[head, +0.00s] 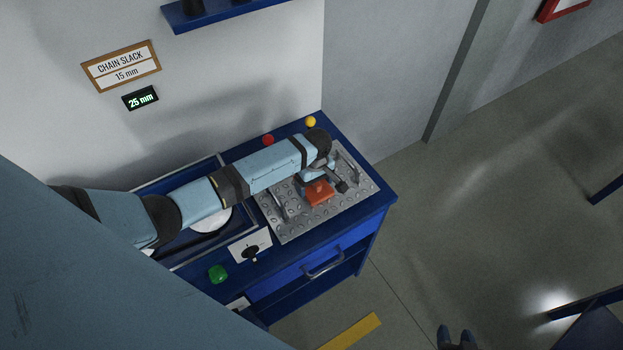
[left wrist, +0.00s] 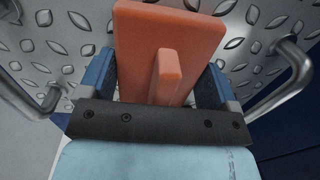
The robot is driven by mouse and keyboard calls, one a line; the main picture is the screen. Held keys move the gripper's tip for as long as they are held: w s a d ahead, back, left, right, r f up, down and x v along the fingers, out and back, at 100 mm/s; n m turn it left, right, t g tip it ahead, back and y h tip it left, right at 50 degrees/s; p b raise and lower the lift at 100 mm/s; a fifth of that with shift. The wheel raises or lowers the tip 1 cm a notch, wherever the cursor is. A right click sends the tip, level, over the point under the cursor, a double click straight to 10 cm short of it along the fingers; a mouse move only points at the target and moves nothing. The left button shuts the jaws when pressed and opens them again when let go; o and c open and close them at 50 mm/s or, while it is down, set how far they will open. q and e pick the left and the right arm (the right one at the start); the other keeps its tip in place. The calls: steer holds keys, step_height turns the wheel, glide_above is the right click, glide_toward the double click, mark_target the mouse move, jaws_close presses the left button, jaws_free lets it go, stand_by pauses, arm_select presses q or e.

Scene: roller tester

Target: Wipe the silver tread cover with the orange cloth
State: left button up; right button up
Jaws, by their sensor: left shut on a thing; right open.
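The silver tread cover (head: 290,229) is a diamond-pattern plate with two bar handles, lying on the right part of the blue bench. It also fills the background of the left wrist view (left wrist: 268,20). The orange cloth (head: 319,193) looks like a flat block with a raised ridge, and is over the middle of the cover, seemingly resting on it. My left gripper (head: 327,177) is shut on its ridge; in the left wrist view the cloth (left wrist: 190,32) sits between the blue fingers. My right gripper (head: 457,338) is open and empty at the bottom edge, away from the bench.
A handle (left wrist: 290,85) stands up on each side of the cloth. A red knob (head: 268,140) and a yellow knob (head: 311,122) are at the bench's back. A green button (head: 218,274) and a black switch (head: 250,253) are at the front. The floor at right is mostly clear.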

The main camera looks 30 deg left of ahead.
arm_select(q)
steer(key=shift+w+a, duration=0.4)
steer(key=shift+a, duration=0.25)
steer(key=shift+w+a, duration=0.35)
steer(key=shift+a, duration=0.3)
steer(key=shift+r, duration=3)
